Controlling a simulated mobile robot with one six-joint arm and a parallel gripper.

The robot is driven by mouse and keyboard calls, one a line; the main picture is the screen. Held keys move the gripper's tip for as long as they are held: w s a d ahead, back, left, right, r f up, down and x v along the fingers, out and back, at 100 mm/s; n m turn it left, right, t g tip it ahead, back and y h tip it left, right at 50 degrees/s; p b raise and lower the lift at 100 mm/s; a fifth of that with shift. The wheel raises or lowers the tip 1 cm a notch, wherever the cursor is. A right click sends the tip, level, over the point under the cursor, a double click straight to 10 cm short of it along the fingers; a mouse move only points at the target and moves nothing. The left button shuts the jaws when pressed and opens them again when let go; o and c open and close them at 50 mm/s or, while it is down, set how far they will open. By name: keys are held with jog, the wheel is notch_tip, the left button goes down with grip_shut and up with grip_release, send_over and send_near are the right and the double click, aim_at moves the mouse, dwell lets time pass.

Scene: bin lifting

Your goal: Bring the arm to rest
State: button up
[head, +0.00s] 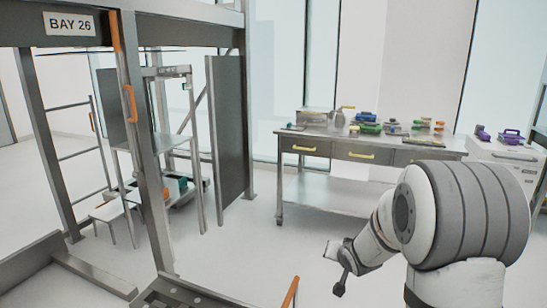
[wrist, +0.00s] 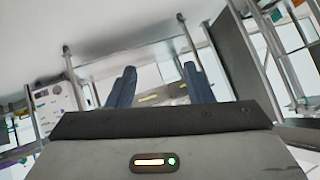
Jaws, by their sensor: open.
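My arm (head: 375,242) is bent low in front of the workbench in the head view, at the lower right. Its wrist end hangs above the pale floor. My gripper (wrist: 160,84) shows in the wrist view with its two dark fingers apart and nothing between them. It is open and empty and touches nothing that I can see. Behind the fingers, the wrist view shows a tilted view of metal legs and a bench-like frame.
A workbench (head: 354,153) with yellow-handled drawers and several small items stands at the back. A white cabinet (head: 503,155) is at its right. A steel frame signed BAY 26 (head: 70,24) with a grey panel (head: 230,128) stands at left. Floor between is clear.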

jog(key=s+a+r+n+g+p, duration=0.1)
jog(key=s+r+g+p, duration=0.1)
jog(key=s+r, duration=0.4)
jog(key=s+a+r+n+g+p, duration=0.1)
jog(key=s+r+g+p, duration=0.2)
jog(key=s, duration=1.3)
jog(key=s+a+r+n+g+p, duration=0.2)
jog(key=s+r+p, duration=0.1)
jog(key=s+r, duration=0.5)
jog(key=s, duration=0.3)
jog(key=shift+r+p, duration=0.4)
jog(key=shift+c, duration=0.6)
